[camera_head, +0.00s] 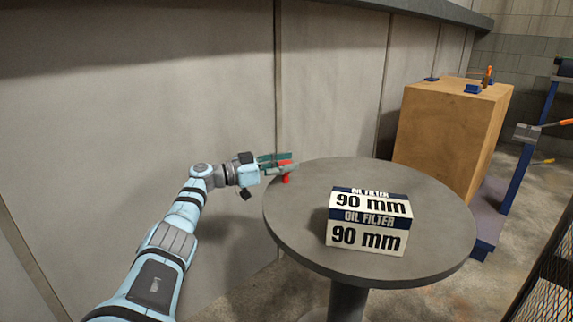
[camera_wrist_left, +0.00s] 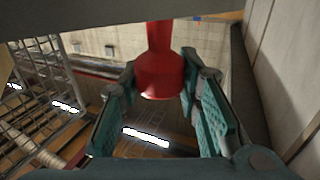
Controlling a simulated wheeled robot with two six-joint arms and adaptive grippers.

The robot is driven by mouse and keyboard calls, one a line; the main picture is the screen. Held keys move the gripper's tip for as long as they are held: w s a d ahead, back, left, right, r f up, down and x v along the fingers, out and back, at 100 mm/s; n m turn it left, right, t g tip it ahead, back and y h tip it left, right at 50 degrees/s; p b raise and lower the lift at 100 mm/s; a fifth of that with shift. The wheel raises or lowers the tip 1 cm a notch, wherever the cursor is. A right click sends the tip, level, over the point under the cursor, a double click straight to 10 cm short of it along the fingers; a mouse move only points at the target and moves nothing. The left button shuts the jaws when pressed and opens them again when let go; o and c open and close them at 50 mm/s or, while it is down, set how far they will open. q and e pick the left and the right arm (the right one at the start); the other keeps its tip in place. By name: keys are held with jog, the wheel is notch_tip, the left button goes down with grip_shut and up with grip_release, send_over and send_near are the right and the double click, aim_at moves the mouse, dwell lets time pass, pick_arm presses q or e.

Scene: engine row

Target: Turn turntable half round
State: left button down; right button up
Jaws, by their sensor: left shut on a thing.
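The turntable (camera_head: 300,215) is a round grey top on a single post. A red handle (camera_head: 287,178) stands at its far left rim. My left gripper (camera_head: 277,163) reaches in from the left and is shut on the red handle. In the left wrist view the red handle (camera_wrist_left: 160,72) sits between the two green fingers (camera_wrist_left: 158,105). My right gripper is in neither view.
A grey wall panel (camera_head: 150,90) stands close behind and left of my left arm. A wooden block (camera_head: 440,130) with small blue and orange parts stands behind the turntable at right. A blue post (camera_head: 518,180) rises at the far right. The left part of the top is bare.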

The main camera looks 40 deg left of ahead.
pick_arm(q)
jog(key=c, duration=1.2)
grip_release()
jog(key=shift+w, duration=0.1)
jog(key=shift+o, duration=0.2)
jog(key=v, duration=0.7)
jog(key=shift+s, duration=0.3)
jog(key=shift+a, duration=0.1)
jog(key=shift+c, duration=0.3)
